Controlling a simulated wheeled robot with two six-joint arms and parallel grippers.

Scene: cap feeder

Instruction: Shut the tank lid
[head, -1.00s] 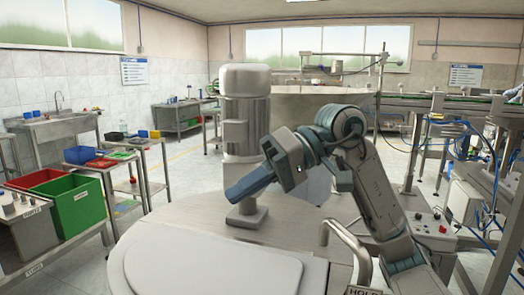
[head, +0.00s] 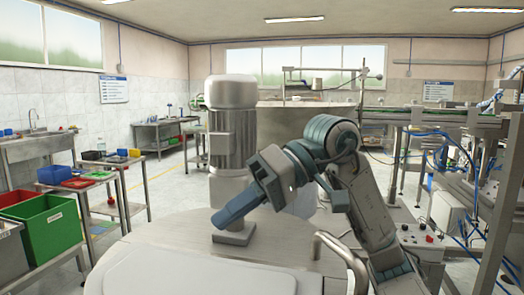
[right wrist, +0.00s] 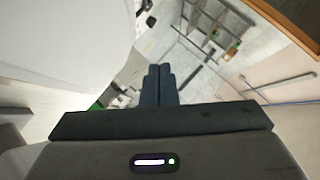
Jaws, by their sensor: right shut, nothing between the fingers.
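The tank lid (head: 190,276) is a pale, flat, rounded panel at the bottom of the head view. It appears to lie flat on the round steel tank top (head: 170,237), but its near part is cut off by the frame, so I cannot tell if it is fully seated. My right gripper (head: 222,219) is above the tank top, beyond the lid's far edge, in front of the motor's foot. Its fingers are shut and empty; they also show together in the right wrist view (right wrist: 158,82). My left gripper is out of view.
A tall grey motor (head: 232,150) stands on the tank top just behind my right gripper. A bent metal handrail (head: 343,250) rises to the right of the lid. Red and green bins (head: 52,232) stand at left, and a conveyor frame (head: 440,120) at right.

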